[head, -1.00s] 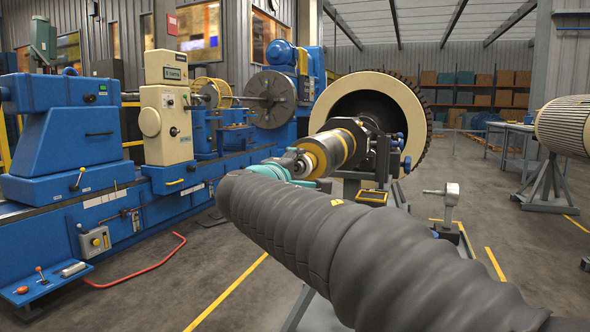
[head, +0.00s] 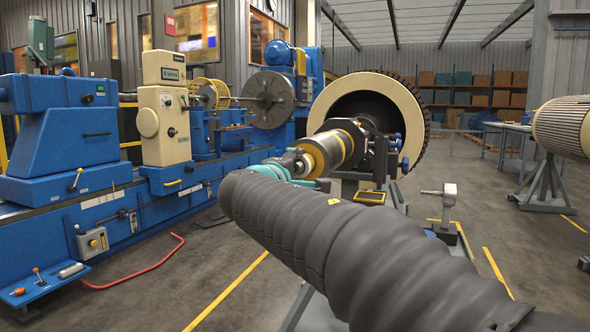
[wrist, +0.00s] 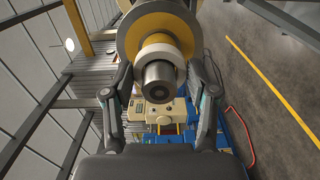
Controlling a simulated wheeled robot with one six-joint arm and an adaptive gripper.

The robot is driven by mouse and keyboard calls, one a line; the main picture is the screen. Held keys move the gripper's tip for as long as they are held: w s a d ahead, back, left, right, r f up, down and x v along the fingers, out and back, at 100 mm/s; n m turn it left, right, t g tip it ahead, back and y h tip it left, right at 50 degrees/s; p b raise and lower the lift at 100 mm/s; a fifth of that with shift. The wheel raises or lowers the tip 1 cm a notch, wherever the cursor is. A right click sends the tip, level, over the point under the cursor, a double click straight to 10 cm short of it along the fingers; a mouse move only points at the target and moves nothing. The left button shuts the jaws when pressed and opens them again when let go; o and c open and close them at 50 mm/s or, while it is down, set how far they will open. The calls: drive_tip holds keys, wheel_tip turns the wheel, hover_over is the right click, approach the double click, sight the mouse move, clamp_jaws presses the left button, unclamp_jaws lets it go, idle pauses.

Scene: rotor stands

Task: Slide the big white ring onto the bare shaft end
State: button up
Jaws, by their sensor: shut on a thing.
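The white ring (wrist: 160,48) is between the two fingers of my gripper (wrist: 160,76) in the wrist view. My gripper is shut on it. The grey shaft end (wrist: 158,74) shows through the ring's opening and sticks out toward the camera, so the ring appears to be around it. A larger yellow disc (wrist: 126,45) lies just behind the ring; whether they touch is unclear. In the head view, my teal and grey gripper (head: 300,164) is at the near end of the rotor, beside its yellow band (head: 316,156). The ring is mostly hidden there.
A blue lathe (head: 80,220) runs along the left. A large cream ring-shaped housing (head: 418,110) stands behind the rotor. A small stand (head: 447,195) is right of my arm, and another rotor (head: 565,125) is at far right.

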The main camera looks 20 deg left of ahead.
drive_tip(key=shift+w, duration=0.6)
drive_tip(key=o, duration=1.4)
drive_tip(key=s+b, duration=0.4)
drive_tip(key=s, duration=0.5)
drive_tip(key=shift+a, duration=0.3)
idle(0.6)
